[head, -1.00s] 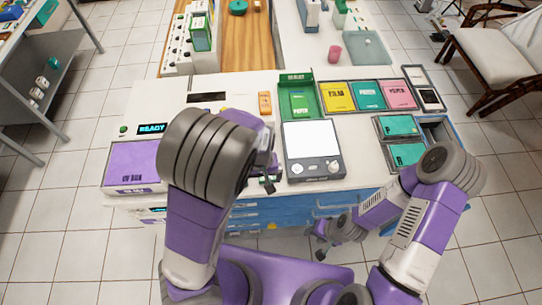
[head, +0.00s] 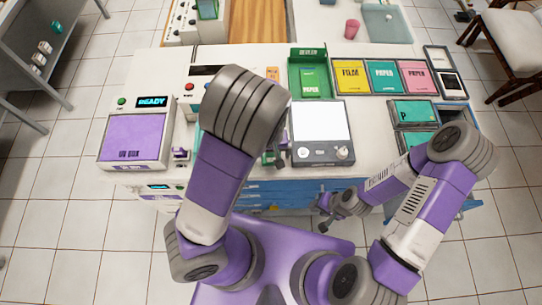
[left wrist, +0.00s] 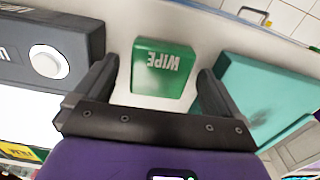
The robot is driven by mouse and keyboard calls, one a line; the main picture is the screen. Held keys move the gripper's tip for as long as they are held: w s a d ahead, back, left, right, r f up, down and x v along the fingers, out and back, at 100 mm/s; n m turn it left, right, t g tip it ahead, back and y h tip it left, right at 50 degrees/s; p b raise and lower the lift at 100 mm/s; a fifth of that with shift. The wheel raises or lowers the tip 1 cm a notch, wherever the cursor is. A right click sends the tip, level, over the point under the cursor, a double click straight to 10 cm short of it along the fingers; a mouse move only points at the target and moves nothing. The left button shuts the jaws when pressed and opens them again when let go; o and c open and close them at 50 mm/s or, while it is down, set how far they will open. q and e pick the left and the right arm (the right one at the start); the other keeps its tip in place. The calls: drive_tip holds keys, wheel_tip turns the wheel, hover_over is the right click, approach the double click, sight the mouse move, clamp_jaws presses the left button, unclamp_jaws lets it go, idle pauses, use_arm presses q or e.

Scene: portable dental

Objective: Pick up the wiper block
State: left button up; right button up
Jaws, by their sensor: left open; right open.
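The wiper block (left wrist: 163,72) is a green block marked WIPE, lying on the white counter in the left wrist view. My left gripper (left wrist: 155,88) is open, with one dark finger on either side of the block's near part. I cannot tell whether the fingers touch it. In the head view my left arm hides the block and most of that gripper. My right gripper (head: 326,213) is open and empty, low in front of the counter's blue drawers, away from the block.
A grey light box (head: 321,155) with a white knob stands beside the block; its knob shows in the left wrist view (left wrist: 48,61). A teal item (left wrist: 262,95) lies on the other side. A purple UV box (head: 133,138) is at left. Film and paper trays (head: 350,77) line the back.

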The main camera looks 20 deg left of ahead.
sight(271, 154)
use_arm(q)
drive_tip(key=shift+c, duration=0.3)
drive_tip(key=c, duration=1.1)
wheel_tip(271, 154, up, 10)
drive_tip(key=p, duration=0.4)
drive_tip(key=shift+r, duration=0.1)
